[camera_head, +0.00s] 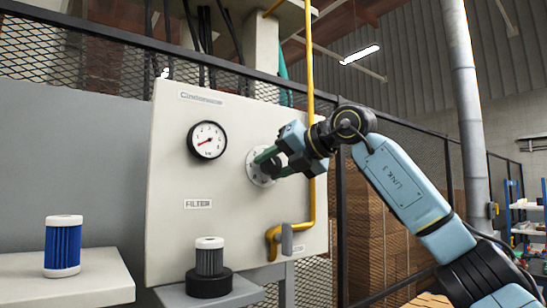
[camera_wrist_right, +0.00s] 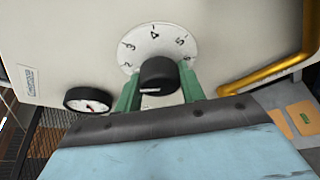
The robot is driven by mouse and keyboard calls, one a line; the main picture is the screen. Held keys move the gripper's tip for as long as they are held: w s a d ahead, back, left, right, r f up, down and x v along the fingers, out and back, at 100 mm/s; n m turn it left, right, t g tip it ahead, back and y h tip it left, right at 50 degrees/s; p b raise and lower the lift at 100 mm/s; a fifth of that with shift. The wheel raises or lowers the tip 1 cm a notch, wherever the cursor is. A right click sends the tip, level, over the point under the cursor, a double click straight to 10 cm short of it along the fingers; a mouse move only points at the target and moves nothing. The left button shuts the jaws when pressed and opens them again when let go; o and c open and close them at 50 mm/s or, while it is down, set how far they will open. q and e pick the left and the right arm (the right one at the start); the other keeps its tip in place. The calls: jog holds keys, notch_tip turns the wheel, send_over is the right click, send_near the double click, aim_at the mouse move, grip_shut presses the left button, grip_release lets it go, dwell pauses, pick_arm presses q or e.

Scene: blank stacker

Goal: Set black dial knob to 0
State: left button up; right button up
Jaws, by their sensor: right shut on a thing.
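The black dial knob (camera_wrist_right: 158,75) sits on a round white numbered plate (camera_wrist_right: 150,42) on the panel. In the right wrist view the numbers 2, 3, 4 and 5 show around the plate's upper part; the 0 is not visible. A pale mark shows on the knob's face. My right gripper (camera_wrist_right: 158,88) has its green fingers on both sides of the knob and is shut on it. In the head view the right gripper (camera_head: 267,161) covers much of the knob and plate (camera_head: 255,176). My left gripper is not in view.
The light panel (camera_head: 165,170) carries a pressure gauge (camera_head: 207,140) left of the dial. A yellow pipe (camera_head: 310,100) runs close on the right. A blue filter (camera_head: 63,247) stands on a left shelf, and a grey filter (camera_head: 209,258) sits in a black base below.

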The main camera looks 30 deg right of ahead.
jog(key=n+h, duration=0.2)
jog(key=n, duration=0.1)
jog(key=shift+a, duration=0.1)
jog(key=n+h, duration=0.2)
jog(key=n, duration=0.1)
jog(key=shift+n+h, duration=0.3)
jog(key=shift+n, duration=0.1)
jog(key=n+h, duration=0.2)
jog(key=n, duration=0.1)
jog(key=shift+f+t, duration=0.1)
jog(key=shift+t, duration=0.2)
jog(key=shift+n+t+h+b, duration=0.45)
jog(key=shift+n+h, duration=0.35)
jog(key=shift+n, duration=0.6)
jog(key=o, duration=1)
